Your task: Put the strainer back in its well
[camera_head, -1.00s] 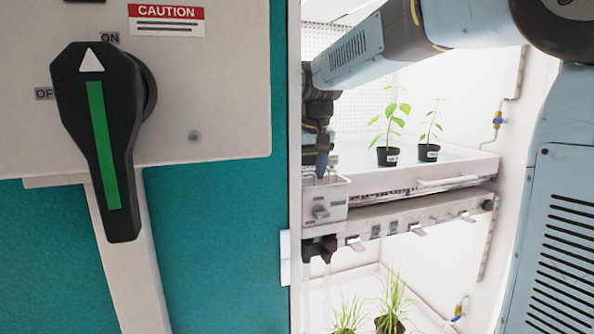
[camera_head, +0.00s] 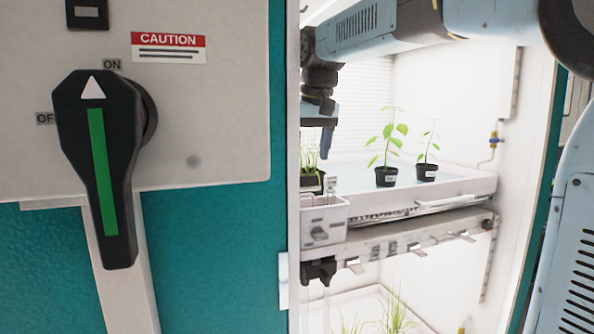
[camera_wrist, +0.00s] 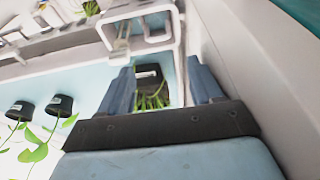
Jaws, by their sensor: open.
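The well is a white box (camera_head: 323,225) at the front left corner of the upper tray, beside the door frame. A thin upright grey handle (camera_head: 331,186) shows at its rim and seems to belong to the strainer; its body is hidden by the box wall. In the wrist view the well's white rim (camera_wrist: 158,38) lies beyond my fingertips, with a pale strip-like handle (camera_wrist: 121,46) inside it. I cannot tell how deep the strainer sits. My gripper (camera_head: 326,150) is above and behind the well, apart from it. Its fingers (camera_wrist: 160,68) are open with nothing held.
Two potted seedlings (camera_head: 386,176) (camera_head: 426,172) stand on the upper tray (camera_head: 470,184). A dark pot of grass (camera_head: 312,180) is close behind the well, below my gripper. Grassy plants (camera_head: 390,315) grow on the lower shelf. A teal panel with a black switch handle (camera_head: 98,170) fills the left.

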